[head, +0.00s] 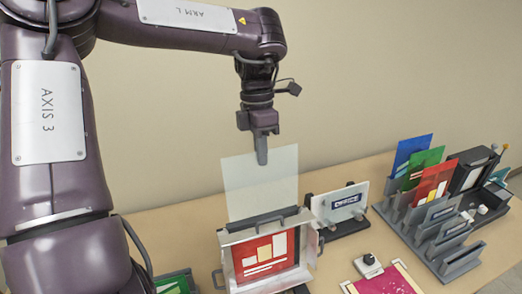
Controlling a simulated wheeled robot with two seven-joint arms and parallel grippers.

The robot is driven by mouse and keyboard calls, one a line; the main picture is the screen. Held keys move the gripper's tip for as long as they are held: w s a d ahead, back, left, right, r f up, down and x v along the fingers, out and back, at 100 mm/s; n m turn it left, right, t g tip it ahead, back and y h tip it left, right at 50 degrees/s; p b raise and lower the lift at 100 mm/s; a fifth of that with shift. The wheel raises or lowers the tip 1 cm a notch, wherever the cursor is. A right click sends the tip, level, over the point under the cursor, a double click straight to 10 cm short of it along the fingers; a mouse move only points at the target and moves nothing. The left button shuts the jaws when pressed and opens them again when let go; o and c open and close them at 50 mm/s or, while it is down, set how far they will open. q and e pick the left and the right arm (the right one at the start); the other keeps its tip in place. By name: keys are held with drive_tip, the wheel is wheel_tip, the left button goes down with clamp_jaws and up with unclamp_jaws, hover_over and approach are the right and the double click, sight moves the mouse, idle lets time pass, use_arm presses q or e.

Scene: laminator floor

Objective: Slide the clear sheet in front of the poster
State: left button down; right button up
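My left gripper (262,157) reaches down from above and is closed on the top edge of the clear sheet (250,190). The sheet is a pale, see-through rectangle held upright. Its lower edge meets the dark bar (264,219) along the top of a silver frame; I cannot tell whether it has entered the frame. The red poster (290,264), with cream and yellow blocks, stands in that frame directly below the sheet. My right gripper is not in view.
An "OFFICE" sign (345,205) stands in a dark holder right of the frame. A grey rack (440,242) with blue, green and red panels is farther right. A magenta sheet (388,281) lies in front, near a small black knob (369,260). A plain wall is behind.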

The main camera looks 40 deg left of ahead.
sight(262, 179)
use_arm(q)
drive_tip(key=shift+f, duration=0.3)
idle(0.4)
drive_tip(key=shift+s+d+f+b, duration=0.15)
drive_tip(key=shift+f+b, duration=0.45)
drive_tip(key=shift+f, duration=0.8)
drive_tip(key=shift+f, duration=0.1)
drive_tip(key=shift+s+d+f+b, duration=0.15)
drive_tip(key=shift+f+b, duration=0.4)
drive_tip(key=shift+f, duration=0.3)
drive_tip(key=shift+w+d+f+b, duration=0.15)
drive_tip(key=shift+f+b, duration=0.4)
drive_tip(key=shift+f, duration=0.3)
drive_tip(key=shift+s+d+f+b, duration=0.2)
drive_tip(key=shift+f+b, duration=0.6)
drive_tip(key=shift+f, duration=0.4)
drive_tip(key=shift+s+d+f+b, duration=0.1)
drive_tip(key=shift+d+f+b, duration=0.1)
drive_tip(key=shift+f+b, duration=0.8)
drive_tip(key=shift+s+d+f+b, duration=0.15)
drive_tip(key=shift+f+b, duration=0.4)
drive_tip(key=shift+f, duration=0.85)
drive_tip(key=c, duration=2.1)
unclamp_jaws()
